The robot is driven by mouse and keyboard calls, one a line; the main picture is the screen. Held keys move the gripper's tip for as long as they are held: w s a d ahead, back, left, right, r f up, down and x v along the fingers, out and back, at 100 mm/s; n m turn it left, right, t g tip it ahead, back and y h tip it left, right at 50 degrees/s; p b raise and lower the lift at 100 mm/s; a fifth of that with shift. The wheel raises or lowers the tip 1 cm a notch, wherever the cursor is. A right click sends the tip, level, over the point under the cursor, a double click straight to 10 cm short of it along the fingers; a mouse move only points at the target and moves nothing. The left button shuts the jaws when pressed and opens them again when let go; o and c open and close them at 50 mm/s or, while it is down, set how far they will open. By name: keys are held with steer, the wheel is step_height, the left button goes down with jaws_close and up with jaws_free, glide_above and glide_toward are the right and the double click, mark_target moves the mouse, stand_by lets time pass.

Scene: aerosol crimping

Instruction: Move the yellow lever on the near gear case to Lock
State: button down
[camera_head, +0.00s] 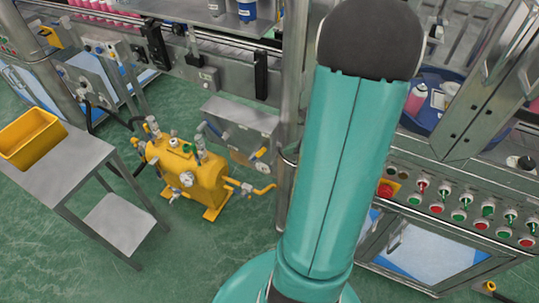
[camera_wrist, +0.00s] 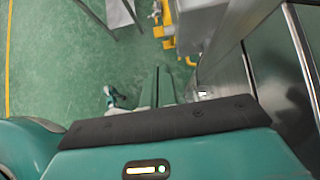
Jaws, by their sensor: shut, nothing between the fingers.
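In the head view a grey metal case (camera_head: 238,128) stands low behind the yellow pump unit. A small yellow lever (camera_head: 259,154) shows at its lower right side; I take this as the gear case lever. Its markings are too small to read, so I cannot tell its position. My gripper (camera_wrist: 157,70) shows in the wrist view as a narrow pair beyond its dark housing. It is shut, empty and pointing down over the floor. The head view does not show it. Yellow parts at the top of the wrist view are only partly visible.
The yellow pump unit (camera_head: 190,172) and its yellow pipe stand close by the case. A steel post (camera_head: 290,130) rises to its right. A steel table (camera_head: 65,165) with a yellow bin (camera_head: 31,138) is at left. The green floor (camera_head: 185,255) is clear in front.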

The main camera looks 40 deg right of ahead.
mark_target(259, 153)
steer(key=x, duration=1)
steer(key=shift+w+f, duration=0.1)
steer(key=shift+w, duration=0.05)
steer(key=shift+w+r, duration=0.2)
